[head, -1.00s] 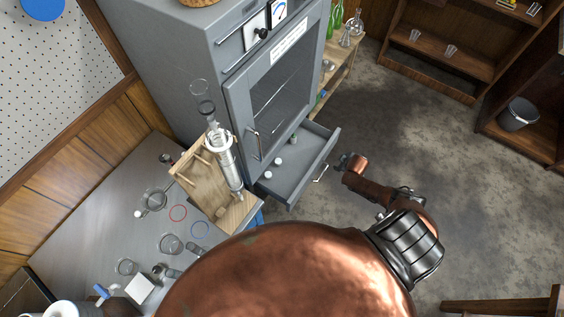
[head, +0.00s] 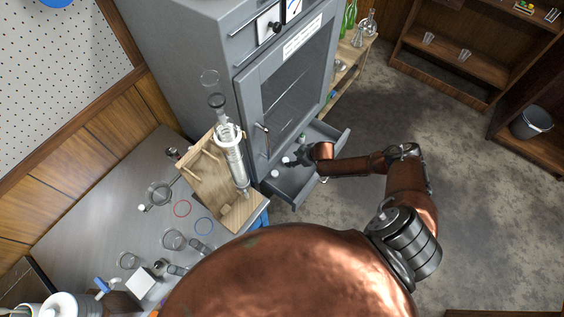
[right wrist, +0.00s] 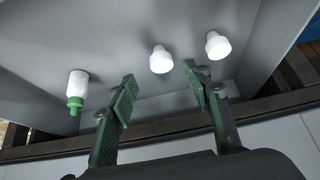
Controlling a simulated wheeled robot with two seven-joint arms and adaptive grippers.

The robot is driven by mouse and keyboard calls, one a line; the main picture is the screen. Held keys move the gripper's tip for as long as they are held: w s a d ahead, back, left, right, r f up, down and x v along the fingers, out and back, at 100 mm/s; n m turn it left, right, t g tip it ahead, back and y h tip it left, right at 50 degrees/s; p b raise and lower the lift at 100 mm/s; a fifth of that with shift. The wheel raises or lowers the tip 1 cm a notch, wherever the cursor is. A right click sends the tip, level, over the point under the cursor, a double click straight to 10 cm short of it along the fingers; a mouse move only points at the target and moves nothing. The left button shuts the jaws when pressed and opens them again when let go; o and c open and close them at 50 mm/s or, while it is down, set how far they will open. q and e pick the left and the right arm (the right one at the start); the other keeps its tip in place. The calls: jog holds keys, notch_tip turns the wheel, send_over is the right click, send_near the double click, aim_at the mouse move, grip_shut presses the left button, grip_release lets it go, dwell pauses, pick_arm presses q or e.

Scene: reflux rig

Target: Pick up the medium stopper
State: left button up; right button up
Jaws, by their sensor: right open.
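Two white stoppers stand in the open grey drawer; I cannot tell for certain which is the medium one. In the right wrist view one stopper (right wrist: 161,60) shows between and beyond my fingertips, and the other stopper (right wrist: 217,45) is to its right, past the right finger. In the head view they are small white spots, one (head: 286,160) just left of my gripper and one (head: 275,173) nearer the drawer's front left. My right gripper (right wrist: 160,92) is open and empty over the drawer; it also shows in the head view (head: 307,157). My left gripper is out of view.
A white bottle with a green cap (right wrist: 76,90) is also in the drawer, left of my fingers. The drawer (head: 298,194) juts from a grey oven cabinet (head: 245,100). A wooden stand with glassware (head: 235,215) and a cluttered bench (head: 110,215) are to the left.

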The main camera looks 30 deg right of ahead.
aim_at(286, 160)
jog(key=b+x, duration=0.1)
jog(key=x, duration=0.3)
jog(key=shift+a+b, duration=0.15)
jog(key=shift+b, duration=0.15)
jog(key=b+x, duration=0.1)
jog(key=x, duration=0.2)
jog(key=shift+w+a+f+b, duration=0.1)
jog(key=shift+f+b, duration=0.05)
jog(key=shift+b, duration=0.2)
jog(key=shift+w, duration=0.15)
jog(key=c, duration=0.8)
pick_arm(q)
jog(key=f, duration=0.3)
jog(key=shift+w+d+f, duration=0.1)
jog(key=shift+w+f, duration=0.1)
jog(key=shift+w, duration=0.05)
pick_arm(e)
jog(key=shift+c, duration=0.7)
